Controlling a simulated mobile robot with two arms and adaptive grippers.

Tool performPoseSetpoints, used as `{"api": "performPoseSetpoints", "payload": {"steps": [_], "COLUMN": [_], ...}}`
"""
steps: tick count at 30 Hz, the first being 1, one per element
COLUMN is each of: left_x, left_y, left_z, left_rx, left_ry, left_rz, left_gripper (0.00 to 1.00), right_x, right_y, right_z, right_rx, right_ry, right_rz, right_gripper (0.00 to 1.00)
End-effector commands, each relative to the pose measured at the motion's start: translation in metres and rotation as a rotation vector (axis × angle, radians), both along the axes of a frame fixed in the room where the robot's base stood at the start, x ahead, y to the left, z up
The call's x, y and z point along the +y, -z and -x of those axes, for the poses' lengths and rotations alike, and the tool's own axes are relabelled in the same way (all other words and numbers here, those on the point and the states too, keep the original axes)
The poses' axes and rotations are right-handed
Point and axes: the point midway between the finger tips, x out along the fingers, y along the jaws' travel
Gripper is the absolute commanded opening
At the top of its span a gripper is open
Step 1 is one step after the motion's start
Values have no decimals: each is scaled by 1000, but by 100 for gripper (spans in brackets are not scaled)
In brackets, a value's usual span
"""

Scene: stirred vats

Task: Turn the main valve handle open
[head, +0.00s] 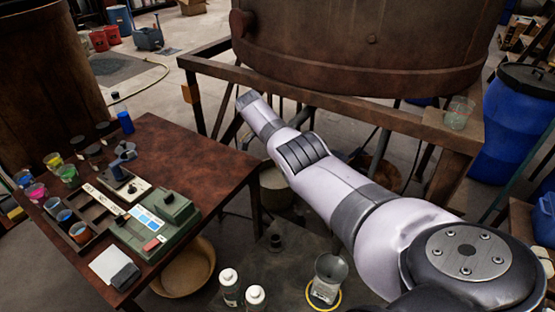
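No valve handle can be clearly made out in the head view. A large rusty vat (365,45) rests on a brown frame (310,92) at the top. A rounded rusty fitting (243,22) sticks out at the vat's left side; I cannot tell whether it belongs to a valve. My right arm reaches from the lower right up to the left, its far end in front of the frame and below the vat. No gripper fingers show at that end. My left arm and gripper are out of view.
A red-brown table (190,150) at left holds a green device (157,222), small paint cups and a white card. A brown bowl (184,268), white bottles (229,287) and a scale are low at centre. A blue barrel (512,120) stands at right; a glass (458,112) sits on the frame.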

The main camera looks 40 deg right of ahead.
Motion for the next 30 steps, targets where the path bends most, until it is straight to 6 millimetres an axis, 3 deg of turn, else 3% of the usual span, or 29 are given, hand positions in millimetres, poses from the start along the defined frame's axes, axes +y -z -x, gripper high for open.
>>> {"api": "performPoseSetpoints", "payload": {"steps": [17, 18, 21, 30], "left_x": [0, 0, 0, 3], "left_y": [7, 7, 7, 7], "left_z": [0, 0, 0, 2], "left_rx": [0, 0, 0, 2], "left_ry": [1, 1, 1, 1], "left_rz": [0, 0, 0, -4], "left_gripper": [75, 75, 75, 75], "right_x": [-1, -1, -1, 0], "right_y": [1, 1, 1, 0], "right_z": [2, 2, 2, 1], "right_rx": [24, 23, 23, 19], "right_ry": [4, 5, 4, 2], "right_rz": [5, 5, 5, 5], "right_gripper": [0, 28, 34, 35]}}
